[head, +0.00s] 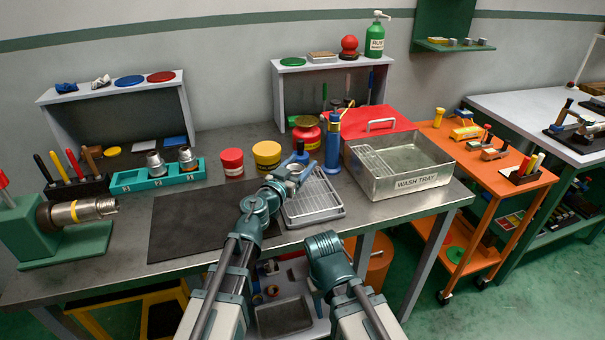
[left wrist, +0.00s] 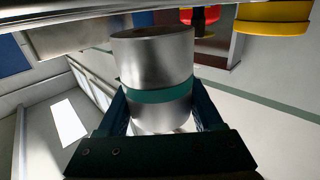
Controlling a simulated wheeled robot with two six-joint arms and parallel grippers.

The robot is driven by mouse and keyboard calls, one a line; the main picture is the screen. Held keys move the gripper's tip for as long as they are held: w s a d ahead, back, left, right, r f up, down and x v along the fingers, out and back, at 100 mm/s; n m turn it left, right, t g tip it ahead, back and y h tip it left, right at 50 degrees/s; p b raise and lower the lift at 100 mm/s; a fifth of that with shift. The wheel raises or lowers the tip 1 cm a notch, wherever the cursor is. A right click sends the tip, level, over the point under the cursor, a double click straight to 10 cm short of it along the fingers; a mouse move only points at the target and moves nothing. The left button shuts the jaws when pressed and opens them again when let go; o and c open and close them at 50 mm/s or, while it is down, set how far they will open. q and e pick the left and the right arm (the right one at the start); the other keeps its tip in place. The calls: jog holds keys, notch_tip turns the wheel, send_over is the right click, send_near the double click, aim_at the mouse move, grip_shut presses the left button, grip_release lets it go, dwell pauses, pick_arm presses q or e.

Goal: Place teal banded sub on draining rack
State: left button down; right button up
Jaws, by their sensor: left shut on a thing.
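The teal banded sub is a short silver metal cylinder with a teal band; it shows large in the left wrist view (left wrist: 155,60). My left gripper (left wrist: 160,105) is shut on it, with one finger on each side near the band. In the head view the sub (head: 294,171) is small, and my left gripper (head: 283,182) holds it over the far left part of the draining rack (head: 325,207). The rack is a pale wire grid in a shallow tray. Whether the sub touches it is unclear. My right gripper (head: 325,246) is low at the front; its fingers are hidden.
A metal wash tray (head: 400,183) stands right of the rack. A dark mat (head: 195,225) lies to the left. A teal holder (head: 135,179) bears two metal parts. A green vise (head: 60,232) is far left.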

pick_arm(q)
jog(key=shift+f, duration=0.65)
jog(key=shift+d+r, duration=0.1)
pick_arm(e)
jog(key=shift+d+f, duration=0.2)
jog(key=shift+f, duration=0.25)
jog(key=shift+f, duration=0.15)
pick_arm(q)
jog(key=shift+c, duration=0.2)
grip_release()
